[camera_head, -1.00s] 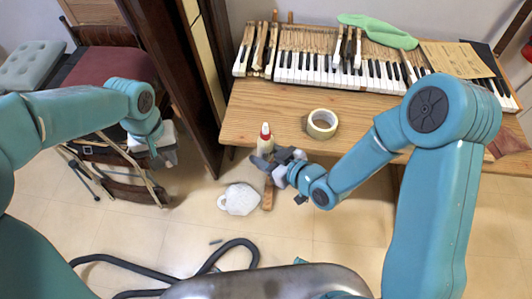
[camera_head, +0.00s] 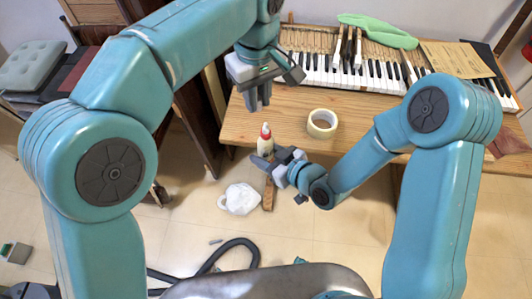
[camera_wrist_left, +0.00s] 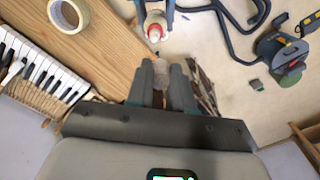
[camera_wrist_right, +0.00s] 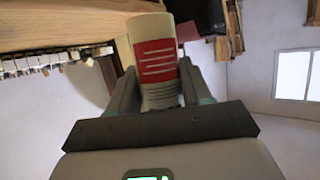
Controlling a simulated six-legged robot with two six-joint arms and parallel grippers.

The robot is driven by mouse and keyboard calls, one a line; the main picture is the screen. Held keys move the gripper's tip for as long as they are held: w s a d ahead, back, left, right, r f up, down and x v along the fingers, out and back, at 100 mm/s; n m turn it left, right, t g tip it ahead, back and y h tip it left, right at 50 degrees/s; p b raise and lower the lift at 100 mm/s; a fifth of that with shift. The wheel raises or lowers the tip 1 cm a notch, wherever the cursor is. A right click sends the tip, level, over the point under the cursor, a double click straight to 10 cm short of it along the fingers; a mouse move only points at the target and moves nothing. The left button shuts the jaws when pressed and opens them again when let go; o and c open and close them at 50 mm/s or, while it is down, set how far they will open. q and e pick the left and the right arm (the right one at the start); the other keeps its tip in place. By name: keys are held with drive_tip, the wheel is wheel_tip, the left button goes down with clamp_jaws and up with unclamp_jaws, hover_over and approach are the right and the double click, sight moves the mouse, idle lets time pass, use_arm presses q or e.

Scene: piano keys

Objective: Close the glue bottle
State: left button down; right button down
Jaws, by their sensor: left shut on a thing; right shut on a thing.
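The glue bottle (camera_head: 266,145) is white with a red part near its top and stands upright in front of the table edge. My right gripper (camera_head: 262,162) is shut on it. In the right wrist view, the bottle (camera_wrist_right: 157,60) with its red label sits between the fingers; its top is out of view. My left gripper (camera_head: 258,103) is above the bottle, pointing down and apart from it. In the left wrist view its fingers (camera_wrist_left: 161,85) are shut on a small pale brownish thing (camera_wrist_left: 161,72), too unclear to name. The bottle's red and white top (camera_wrist_left: 154,25) shows beyond them.
The wooden table (camera_head: 285,120) holds piano keys (camera_head: 345,75), a roll of tape (camera_head: 322,123) and a green cloth (camera_head: 378,30). A white item (camera_head: 240,199) and a black hose (camera_head: 225,247) lie on the floor. Dark wooden furniture stands at left.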

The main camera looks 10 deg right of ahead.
sight(266, 124)
use_arm(q)
drive_tip(key=shift+s+d+r, duration=0.15)
drive_tip(key=shift+s+d, duration=0.4)
drive_tip(key=shift+d, duration=0.25)
drive_tip(key=shift+f, duration=2.05)
drive_tip(key=shift+f, duration=0.85)
drive_tip(key=shift+f+m, duration=0.3)
drive_tip(key=shift+f, duration=0.25)
